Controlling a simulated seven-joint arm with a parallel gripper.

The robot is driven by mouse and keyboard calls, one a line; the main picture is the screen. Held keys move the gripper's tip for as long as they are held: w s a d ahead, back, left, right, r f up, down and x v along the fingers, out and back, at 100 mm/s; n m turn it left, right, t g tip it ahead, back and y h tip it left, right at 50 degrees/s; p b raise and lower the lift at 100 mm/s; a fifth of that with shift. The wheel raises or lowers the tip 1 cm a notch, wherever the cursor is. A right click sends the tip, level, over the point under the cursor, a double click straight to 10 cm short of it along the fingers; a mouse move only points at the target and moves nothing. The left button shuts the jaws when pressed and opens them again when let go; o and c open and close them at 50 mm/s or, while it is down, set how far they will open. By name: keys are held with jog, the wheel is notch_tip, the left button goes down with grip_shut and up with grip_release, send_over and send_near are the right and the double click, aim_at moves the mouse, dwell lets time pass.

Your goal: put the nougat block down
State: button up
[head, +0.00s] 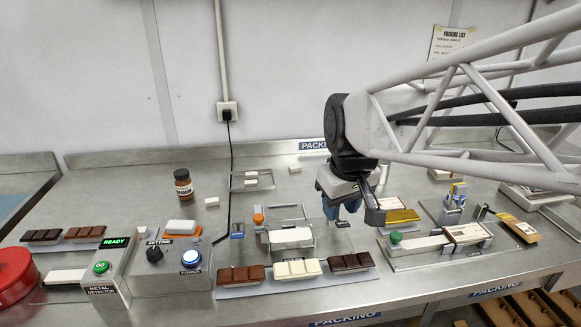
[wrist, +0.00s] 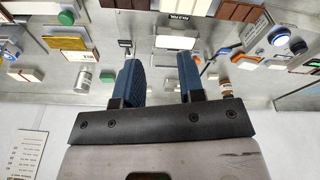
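My gripper (head: 341,209) hangs over the middle of the steel bench, pointing down. In the wrist view its two blue fingers (wrist: 160,75) stand apart with only bench showing between them, so it looks open and empty. No held nougat block shows in either view. Small cream blocks lie loose on the bench in the head view, one at the left (head: 212,202) and one at the back (head: 295,169). I cannot tell which pale block is the nougat. A longer white block (head: 290,236) sits in a metal fixture left of my gripper.
Chocolate bars (head: 350,262) lie along the front edge. A brown jar (head: 183,188) stands at the back left, near a wire rack (head: 250,186). A fixture with a green knob (head: 396,238) is right of my gripper.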

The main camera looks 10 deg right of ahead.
jog(key=s+d+f+m, duration=0.1)
jog(key=s+f, duration=0.1)
jog(key=s, duration=0.4)
jog(key=s+f+m, duration=0.2)
jog(key=s, duration=0.4)
jog(key=shift+d+f, duration=0.25)
jog(key=shift+d, duration=0.1)
